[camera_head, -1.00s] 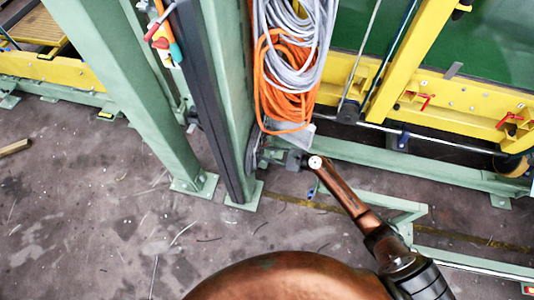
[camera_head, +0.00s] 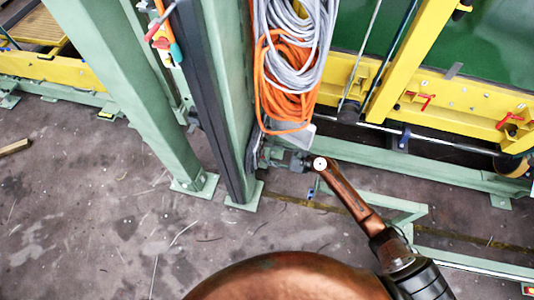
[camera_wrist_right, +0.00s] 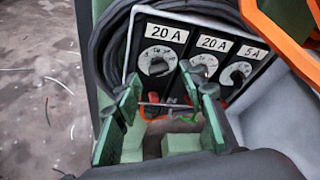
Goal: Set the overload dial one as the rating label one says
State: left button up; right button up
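A tilted panel (camera_wrist_right: 140,32) in the right wrist view carries three dials in a row. The leftmost dial (camera_wrist_right: 157,61) sits under a rating label (camera_wrist_right: 166,34) reading 20 A. The middle dial (camera_wrist_right: 203,65) is under another 20 A label (camera_wrist_right: 212,43), and the right dial (camera_wrist_right: 236,73) is under a 5 A label (camera_wrist_right: 254,52). The dials' pointer settings are too small to read. My right gripper (camera_wrist_right: 168,92) is open, its green fingers spread in front of the panel below the leftmost dial, with nothing between the tips. My left gripper is not in view.
Orange cable (camera_head: 280,88) and grey cable (camera_head: 300,45) hang on the green post above my right gripper. Black cable (camera_wrist_right: 120,40) loops behind the panel. A green frame rail (camera_head: 420,168) runs to the right. The floor (camera_head: 90,200) at left is mostly clear.

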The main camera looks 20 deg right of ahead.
jog(key=v, duration=1)
jog(key=shift+s, duration=0.1)
